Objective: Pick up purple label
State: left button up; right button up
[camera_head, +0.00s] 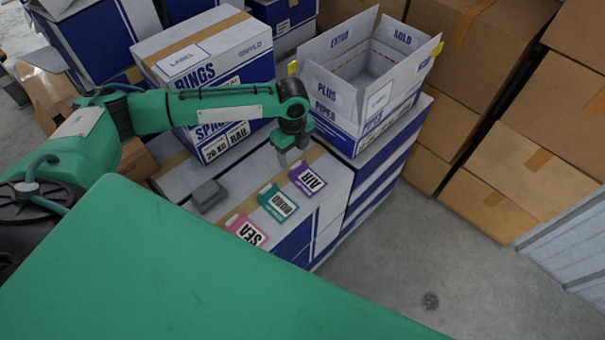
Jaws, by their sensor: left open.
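The purple label (307,179), marked AIR, lies flat on the white and blue box top, the farthest of three labels in a row. A teal label (278,203) marked ROAD and a pink label (246,230) marked SEA lie nearer, to its left. My left gripper (290,158) points down just above and slightly left of the purple label, apart from it as far as I can tell. It is open, and nothing shows between its fingers. My right gripper is not in view.
A small grey block (208,196) sits left of the labels. An open white and blue box (365,75) stands behind right, and a closed box (205,75) behind left. Brown cartons (535,160) are stacked at right. The floor (440,260) at right is clear.

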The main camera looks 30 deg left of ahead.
aim_at(296, 170)
pick_arm(q)
jog(key=f, duration=0.4)
jog(key=shift+d+f, duration=0.2)
jog(key=shift+f, duration=0.15)
jog(key=c, duration=1.1)
